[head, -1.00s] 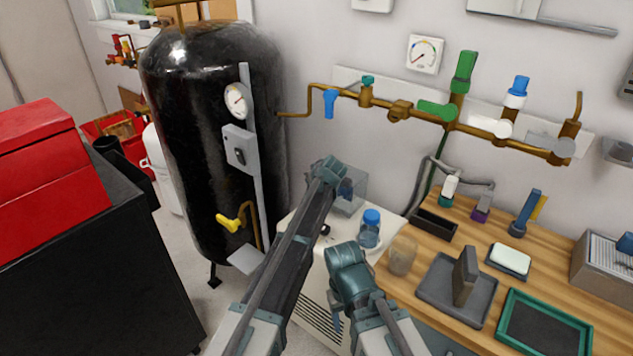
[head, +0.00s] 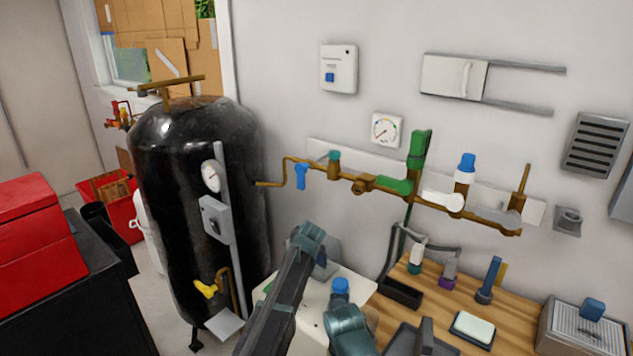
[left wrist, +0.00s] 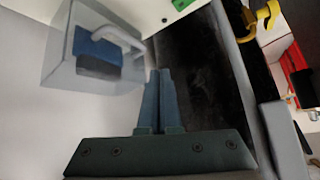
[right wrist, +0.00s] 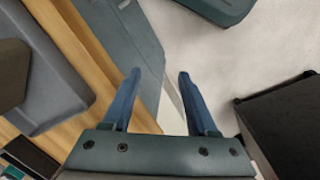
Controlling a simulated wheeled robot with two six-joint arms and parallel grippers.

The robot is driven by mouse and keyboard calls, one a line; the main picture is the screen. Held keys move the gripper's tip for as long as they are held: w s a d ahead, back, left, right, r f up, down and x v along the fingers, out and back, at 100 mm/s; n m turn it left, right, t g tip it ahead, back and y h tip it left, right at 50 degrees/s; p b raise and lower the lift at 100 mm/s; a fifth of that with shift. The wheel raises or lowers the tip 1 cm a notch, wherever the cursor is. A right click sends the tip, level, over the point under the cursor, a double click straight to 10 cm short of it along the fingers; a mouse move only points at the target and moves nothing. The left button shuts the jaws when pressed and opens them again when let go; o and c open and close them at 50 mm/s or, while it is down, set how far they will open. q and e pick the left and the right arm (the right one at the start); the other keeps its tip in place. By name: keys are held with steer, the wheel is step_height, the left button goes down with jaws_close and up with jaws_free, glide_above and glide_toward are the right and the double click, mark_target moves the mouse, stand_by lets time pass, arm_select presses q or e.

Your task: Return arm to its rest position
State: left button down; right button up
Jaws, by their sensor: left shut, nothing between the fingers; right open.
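My left arm (head: 285,295) reaches up in the head view to a teal wrist joint (head: 308,238) in front of the tank and white cabinet. In the left wrist view, my left gripper (left wrist: 160,72) has its blue fingers together with nothing between them, beside a clear box (left wrist: 98,45) with a blue and dark thing inside. My right arm's teal joint (head: 346,328) is at the bottom of the head view. In the right wrist view, my right gripper (right wrist: 160,73) is open and empty, above the bench edge and floor.
A black tank (head: 160,190) stands left of the arms. The wooden bench (head: 425,290) holds several items at right. Brass pipes (head: 360,183) run along the wall.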

arm_select(q)
steer(key=s+a+f+m+g+h, duration=0.1)
steer(key=s+a+f+g, duration=0.1)
steer(key=s, duration=1)
steer(key=s+a+f+m+g+h, duration=0.2)
steer(key=s, duration=1)
steer(key=s+a+f+m+g+h, duration=0.1)
steer(key=s+a+f+g, duration=0.15)
steer(key=s, duration=0.85)
steer(key=s+d+r+m+g+y+p, duration=0.1)
steer(key=s+d+r+m+p, duration=0.3)
steer(key=d+r+p, duration=0.5)
steer(key=shift+s+d+r+p, duration=0.4)
steer(key=shift+s+d+r, duration=0.4)
steer(key=shift+d, duration=0.35)
steer(key=shift+w, duration=0.1)
